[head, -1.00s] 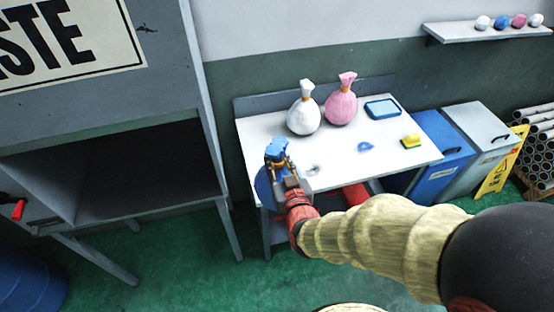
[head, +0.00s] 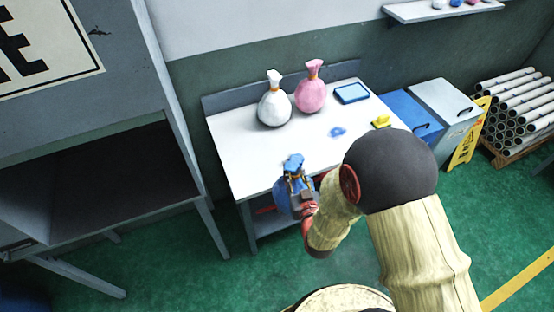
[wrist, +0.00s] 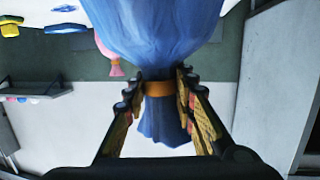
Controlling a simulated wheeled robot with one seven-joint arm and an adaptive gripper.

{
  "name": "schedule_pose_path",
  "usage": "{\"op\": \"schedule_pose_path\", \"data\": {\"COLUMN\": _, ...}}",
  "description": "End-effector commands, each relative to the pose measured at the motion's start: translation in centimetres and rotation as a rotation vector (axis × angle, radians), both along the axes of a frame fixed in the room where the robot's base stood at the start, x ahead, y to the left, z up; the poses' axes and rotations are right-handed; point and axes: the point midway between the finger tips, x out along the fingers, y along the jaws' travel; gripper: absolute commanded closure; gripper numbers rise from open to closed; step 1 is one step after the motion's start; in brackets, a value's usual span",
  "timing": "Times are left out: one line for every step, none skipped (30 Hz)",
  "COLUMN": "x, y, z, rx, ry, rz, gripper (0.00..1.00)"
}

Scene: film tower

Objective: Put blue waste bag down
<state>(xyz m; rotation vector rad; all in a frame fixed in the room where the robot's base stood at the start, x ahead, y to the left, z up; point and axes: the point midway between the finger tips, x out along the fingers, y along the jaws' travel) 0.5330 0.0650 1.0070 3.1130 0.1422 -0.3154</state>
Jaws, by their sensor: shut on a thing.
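The blue waste bag (head: 284,196) hangs in my gripper (head: 298,181) at the front edge of the white table (head: 232,150). In the wrist view, my gripper (wrist: 160,92) is shut on the bag's neck at an orange tie, with the blue bag (wrist: 150,30) filling the top of the picture. In the head view the bag overlaps the table's front edge. I cannot tell whether it touches the table. Its lower part is partly hidden by my gripper and arm.
A white bag (head: 274,105) and a pink bag (head: 311,92) stand at the back of the table. A blue tray (head: 352,93), a blue patch (head: 338,132) and a yellow sponge (head: 381,121) lie to the right. The table's left front is clear. A grey open cabinet (head: 100,185) stands left.

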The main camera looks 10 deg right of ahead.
Motion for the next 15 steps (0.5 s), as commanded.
{"op": "schedule_pose_path", "data": {"x": 0.1, "y": -1.2, "z": -1.2, "rx": 0.000, "ry": 0.002, "rz": -0.017, "gripper": 1.00}}
{"op": "schedule_pose_path", "data": {"x": 0.2, "y": -1.5, "z": -1.5, "rx": 0.000, "ry": 0.000, "rz": -0.023, "gripper": 1.00}}
{"op": "schedule_pose_path", "data": {"x": 0.3, "y": -2.2, "z": -2.2, "rx": 0.001, "ry": 0.001, "rz": -0.032, "gripper": 1.00}}
{"op": "schedule_pose_path", "data": {"x": 0.3, "y": -2.7, "z": -2.7, "rx": 0.000, "ry": 0.001, "rz": -0.039, "gripper": 1.00}}
{"op": "schedule_pose_path", "data": {"x": 0.4, "y": -3.1, "z": -3.1, "rx": 0.001, "ry": -0.001, "rz": -0.045, "gripper": 1.00}}
{"op": "schedule_pose_path", "data": {"x": 0.4, "y": -3.5, "z": -3.6, "rx": 0.001, "ry": 0.000, "rz": -0.050, "gripper": 1.00}}
{"op": "schedule_pose_path", "data": {"x": 0.5, "y": -3.8, "z": -3.9, "rx": 0.000, "ry": -0.001, "rz": -0.054, "gripper": 1.00}}
{"op": "schedule_pose_path", "data": {"x": 0.5, "y": -4.2, "z": -4.3, "rx": 0.001, "ry": -0.001, "rz": -0.059, "gripper": 1.00}}
{"op": "schedule_pose_path", "data": {"x": 0.5, "y": -4.7, "z": -4.8, "rx": 0.000, "ry": 0.000, "rz": -0.067, "gripper": 1.00}}
{"op": "schedule_pose_path", "data": {"x": 0.6, "y": -4.9, "z": -5.0, "rx": 0.001, "ry": -0.002, "rz": -0.071, "gripper": 1.00}}
{"op": "schedule_pose_path", "data": {"x": 0.7, "y": -5.0, "z": -5.1, "rx": 0.001, "ry": -0.003, "rz": -0.072, "gripper": 1.00}}
{"op": "schedule_pose_path", "data": {"x": 0.7, "y": -5.3, "z": -5.4, "rx": 0.001, "ry": -0.002, "rz": -0.076, "gripper": 1.00}}
{"op": "schedule_pose_path", "data": {"x": 0.7, "y": -5.5, "z": -5.7, "rx": 0.000, "ry": -0.002, "rz": -0.079, "gripper": 1.00}}
{"op": "schedule_pose_path", "data": {"x": 0.7, "y": -5.7, "z": -5.9, "rx": 0.001, "ry": -0.001, "rz": -0.082, "gripper": 1.00}}
{"op": "schedule_pose_path", "data": {"x": 0.8, "y": -6.0, "z": -6.2, "rx": 0.000, "ry": -0.001, "rz": -0.085, "gripper": 1.00}}
